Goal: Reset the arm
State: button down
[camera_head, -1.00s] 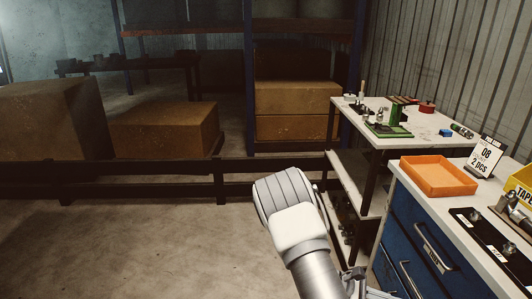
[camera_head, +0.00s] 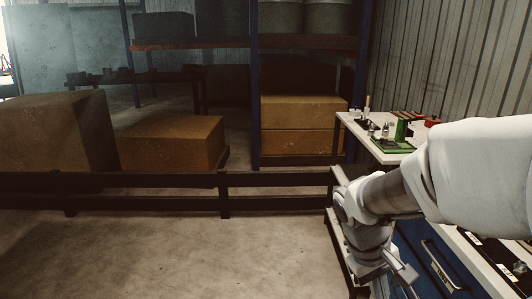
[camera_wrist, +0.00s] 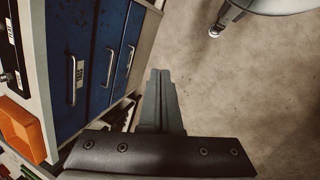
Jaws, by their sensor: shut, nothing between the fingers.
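My arm reaches in from the right in the head view and bends down beside the workbench. My gripper (camera_head: 404,280) hangs low at its end, in front of the blue drawers (camera_head: 430,255). In the wrist view the fingers of my gripper (camera_wrist: 160,78) are together and hold nothing. They point past the blue drawer fronts (camera_wrist: 85,50), with bare floor to their right. Whether they touch the drawers I cannot tell.
An orange tray (camera_wrist: 20,130) sits on the bench top in the wrist view; my arm hides it in the head view. A far table (camera_head: 375,150) carries a green tool (camera_head: 402,132). A dark low rail (camera_head: 130,182) crosses behind open floor (camera_head: 180,250).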

jog(key=s+a+r+m+t+y, duration=0.35)
jog(key=s+a+r+t, duration=0.35)
jog(key=r, duration=0.4)
notch_tip(320, 180, up, 14)
jog(key=p, duration=1.4)
jog(key=shift+s+a+g, duration=0.3)
jog(key=shift+s+g, duration=0.05)
jog(key=shift+g, duration=0.05)
